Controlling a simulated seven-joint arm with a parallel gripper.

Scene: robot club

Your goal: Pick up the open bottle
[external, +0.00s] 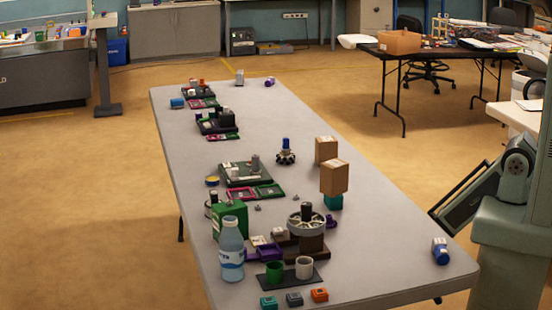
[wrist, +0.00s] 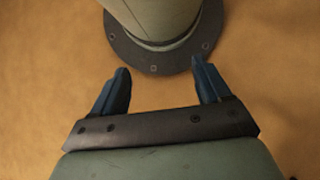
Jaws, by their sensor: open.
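A clear, bluish plastic bottle (external: 232,252) with a pale label stands upright near the front left edge of the long table (external: 385,245). Its top is too small to tell clearly whether a cap is on. My gripper (wrist: 160,66) shows in the wrist view with its two blue fingers wide apart and nothing between them. It is over tan floor, with my own round base flange just beyond the fingers. The bottle is not in the wrist view. In the external view my arm is at the right edge, and the gripper's fingers cannot be made out there.
Cardboard boxes (external: 334,177) stand further back. A blue item (external: 440,251) sits near the right edge. The table's right front is mostly clear.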

